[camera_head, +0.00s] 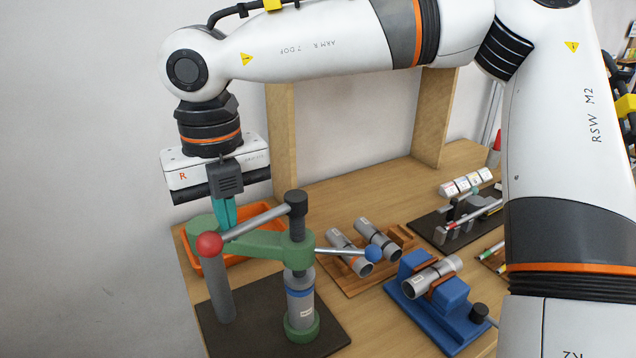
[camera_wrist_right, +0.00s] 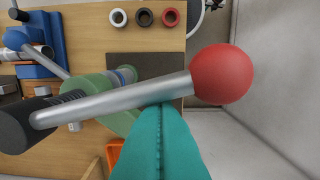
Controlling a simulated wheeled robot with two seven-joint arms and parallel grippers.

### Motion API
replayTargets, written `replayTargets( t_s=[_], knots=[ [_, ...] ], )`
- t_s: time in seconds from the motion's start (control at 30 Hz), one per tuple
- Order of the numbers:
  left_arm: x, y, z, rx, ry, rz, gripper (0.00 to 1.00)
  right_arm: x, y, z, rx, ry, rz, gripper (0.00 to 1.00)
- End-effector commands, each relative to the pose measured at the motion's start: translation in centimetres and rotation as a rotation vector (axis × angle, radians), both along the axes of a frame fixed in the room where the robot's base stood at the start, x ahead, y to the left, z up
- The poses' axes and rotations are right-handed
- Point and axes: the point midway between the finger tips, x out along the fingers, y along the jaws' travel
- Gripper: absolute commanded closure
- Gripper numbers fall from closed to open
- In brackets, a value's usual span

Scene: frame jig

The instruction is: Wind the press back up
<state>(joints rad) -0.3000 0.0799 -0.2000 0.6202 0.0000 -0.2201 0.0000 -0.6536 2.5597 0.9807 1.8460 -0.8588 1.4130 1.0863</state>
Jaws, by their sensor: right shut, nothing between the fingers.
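The press stands at the front of the table, with a green arm (camera_head: 270,245) on a grey column (camera_head: 220,288) and a dark base plate (camera_head: 328,338). Its dark screw (camera_head: 297,205) carries a crossbar, with a red ball (camera_head: 210,244) at the left end and a blue ball (camera_head: 374,252) at the right. A grey cylinder with a blue band (camera_head: 300,302) stands upright under the screw. My right gripper (camera_head: 225,222) has its teal fingers shut and empty, beside the bar near the red ball (camera_wrist_right: 222,74). I cannot tell whether they touch. My left gripper is not in view.
An orange tray (camera_head: 186,252) lies behind the press. To its right are a wooden rack with grey cylinders (camera_head: 350,250) and a blue fixture (camera_head: 440,318) holding another cylinder. Several rings (camera_wrist_right: 145,17) show in the right wrist view. A wooden frame post (camera_head: 435,118) stands behind.

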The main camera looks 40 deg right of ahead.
Motion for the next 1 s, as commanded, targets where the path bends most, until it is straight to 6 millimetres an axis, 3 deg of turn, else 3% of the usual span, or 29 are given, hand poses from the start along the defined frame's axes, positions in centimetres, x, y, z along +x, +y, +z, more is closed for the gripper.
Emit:
replayTargets(
  t_s=[0.13,0.3,0.6,0.83,1.0],
  knots=[
    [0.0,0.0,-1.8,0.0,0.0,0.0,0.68,-2.0,-0.4,-0.4,-0.001,-0.006,0.001,1.0],
    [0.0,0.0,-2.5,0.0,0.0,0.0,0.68,-4.0,-0.7,-0.2,0.0,-0.001,0.0,1.0],
    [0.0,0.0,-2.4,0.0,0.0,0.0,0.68,-4.2,-0.8,0.0,0.0,-0.001,0.0,1.0],
    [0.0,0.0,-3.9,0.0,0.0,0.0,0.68,-6.9,-2.6,-0.1,0.001,-0.004,-0.002,1.0],
    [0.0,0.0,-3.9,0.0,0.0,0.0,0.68,-7.6,-3.0,0.0,0.0,0.001,0.0,1.0]
  ],
)
